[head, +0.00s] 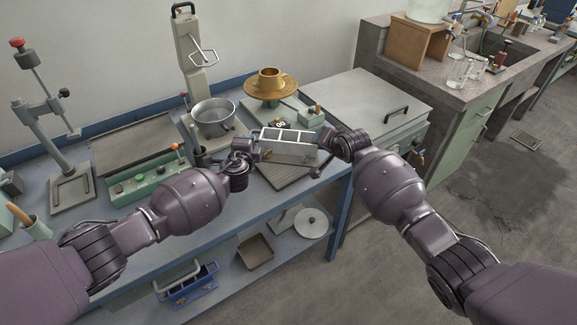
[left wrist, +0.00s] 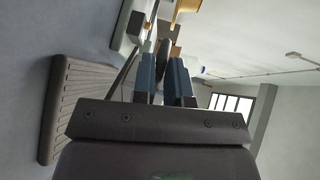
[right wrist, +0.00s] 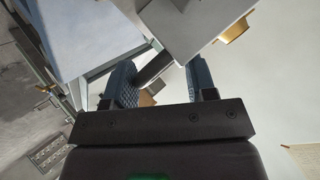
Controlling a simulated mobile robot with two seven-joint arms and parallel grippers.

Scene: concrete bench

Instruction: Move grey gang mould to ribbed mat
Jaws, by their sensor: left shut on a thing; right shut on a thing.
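The grey gang mould (head: 289,150), a long open-topped box with several compartments, is held level between my two grippers at the bench's right part. My left gripper (head: 249,154) is shut on its left end and my right gripper (head: 329,143) is shut on its right end. The dark ribbed mat (head: 287,178) lies on the bench below the mould, which hides its back part. The mat also shows in the left wrist view (left wrist: 76,105), apart from the gripper. The mould appears raised above the mat.
A steel bowl (head: 213,117) sits behind left. A green control box (head: 147,180) is left of my left gripper. A grey lidded cabinet (head: 365,97) stands to the right.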

